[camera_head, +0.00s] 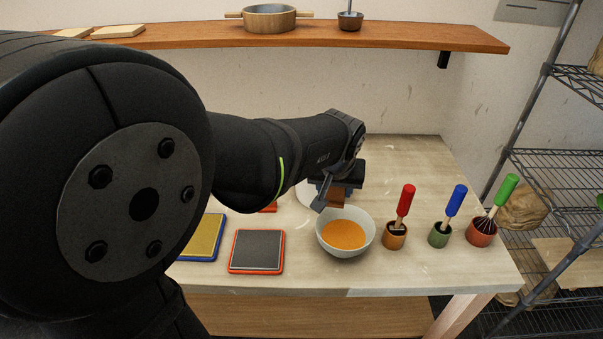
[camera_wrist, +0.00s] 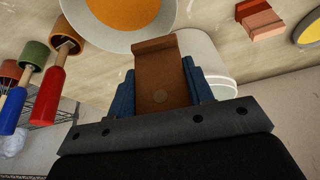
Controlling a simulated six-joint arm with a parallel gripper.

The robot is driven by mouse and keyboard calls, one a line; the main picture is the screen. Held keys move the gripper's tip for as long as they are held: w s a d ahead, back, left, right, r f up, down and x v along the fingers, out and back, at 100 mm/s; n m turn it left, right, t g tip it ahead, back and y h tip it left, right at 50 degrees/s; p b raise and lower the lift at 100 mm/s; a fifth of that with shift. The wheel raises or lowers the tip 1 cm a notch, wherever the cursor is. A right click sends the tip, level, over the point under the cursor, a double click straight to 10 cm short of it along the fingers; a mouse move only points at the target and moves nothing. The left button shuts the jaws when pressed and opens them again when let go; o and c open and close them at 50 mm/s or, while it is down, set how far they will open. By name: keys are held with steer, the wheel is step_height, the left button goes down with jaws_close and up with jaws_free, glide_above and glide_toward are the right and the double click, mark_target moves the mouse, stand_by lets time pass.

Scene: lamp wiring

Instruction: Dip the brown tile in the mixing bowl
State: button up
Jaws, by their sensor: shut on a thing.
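The brown tile (camera_wrist: 161,80) is held between the blue fingers of my gripper (camera_wrist: 160,92) in the wrist view. Its free end reaches toward the rim of the mixing bowl (camera_wrist: 165,30). The white bowl holds orange liquid (camera_wrist: 125,8). In the head view, my gripper (camera_head: 334,198) is at the far side of the bowl (camera_head: 345,251), with the tile (camera_head: 336,199) near the rim above the orange liquid (camera_head: 343,235). I cannot tell whether the tile touches the bowl.
Several small cups with tools stand right of the bowl, including a red-handled brush (camera_head: 404,205), a blue-handled one (camera_head: 455,204) and a green-handled whisk (camera_head: 502,196). A grey pad (camera_head: 257,250) and a yellow pad (camera_head: 203,238) lie left. A white round container (camera_wrist: 212,62) stands near my gripper.

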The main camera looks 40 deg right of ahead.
steer(key=shift+m, duration=0.4)
steer(key=s, duration=0.4)
steer(key=shift+s+r, duration=0.1)
steer(key=shift+s, duration=0.05)
steer(key=shift+f, duration=3.8)
steer(key=shift+f, duration=2)
steer(key=shift+r, duration=2.45)
